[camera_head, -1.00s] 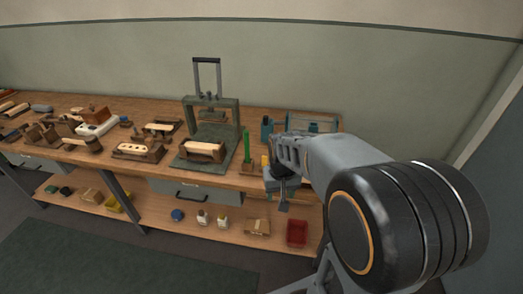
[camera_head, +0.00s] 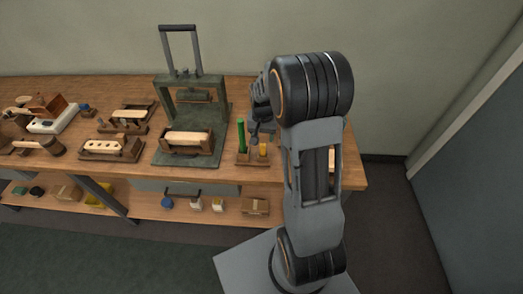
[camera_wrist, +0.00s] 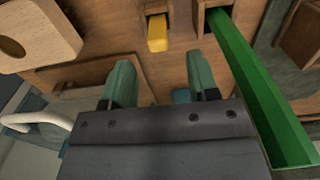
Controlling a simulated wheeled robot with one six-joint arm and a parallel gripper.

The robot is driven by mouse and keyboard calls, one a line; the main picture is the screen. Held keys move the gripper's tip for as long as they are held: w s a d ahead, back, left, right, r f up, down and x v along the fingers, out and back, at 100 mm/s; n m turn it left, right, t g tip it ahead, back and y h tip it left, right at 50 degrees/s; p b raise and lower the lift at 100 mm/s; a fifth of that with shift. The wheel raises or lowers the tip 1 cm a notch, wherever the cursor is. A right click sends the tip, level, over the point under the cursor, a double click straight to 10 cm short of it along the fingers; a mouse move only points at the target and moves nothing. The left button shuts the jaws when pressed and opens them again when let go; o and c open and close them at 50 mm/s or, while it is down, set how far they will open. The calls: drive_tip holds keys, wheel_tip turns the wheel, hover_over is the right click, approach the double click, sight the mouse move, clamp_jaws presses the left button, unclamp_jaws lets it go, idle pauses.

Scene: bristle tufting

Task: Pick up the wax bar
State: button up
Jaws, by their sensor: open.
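A yellow bar (camera_head: 263,149), which I take to be the wax bar, stands in a small wooden holder (camera_head: 253,158) near the bench's front right, beside a tall green bar (camera_head: 241,134). In the wrist view the yellow bar (camera_wrist: 157,33) sits in a slot, with the green bar (camera_wrist: 255,85) to its right. My gripper (camera_wrist: 161,78) is open, its two teal fingers apart and not touching the yellow bar, which lies beyond the fingertips and roughly between them. In the head view my arm largely hides the gripper.
A green press (camera_head: 195,100) with a brush block (camera_head: 187,138) stands left of the holder. Wooden fixtures (camera_head: 110,150) fill the bench's left. In the wrist view, a wooden piece with a hole (camera_wrist: 38,35) is at upper left and a blue thing (camera_wrist: 181,96) lies behind the fingers.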

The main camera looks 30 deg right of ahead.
sight(263, 144)
drive_tip(key=shift+a+f, duration=0.1)
drive_tip(key=shift+f, duration=0.85)
drive_tip(key=shift+f+p, duration=0.5)
drive_tip(key=shift+f, duration=2.4)
drive_tip(key=shift+s, duration=0.1)
drive_tip(key=shift+c, duration=0.2)
drive_tip(key=c, duration=1)
drive_tip(key=shift+o, duration=0.2)
drive_tip(key=shift+r, duration=0.1)
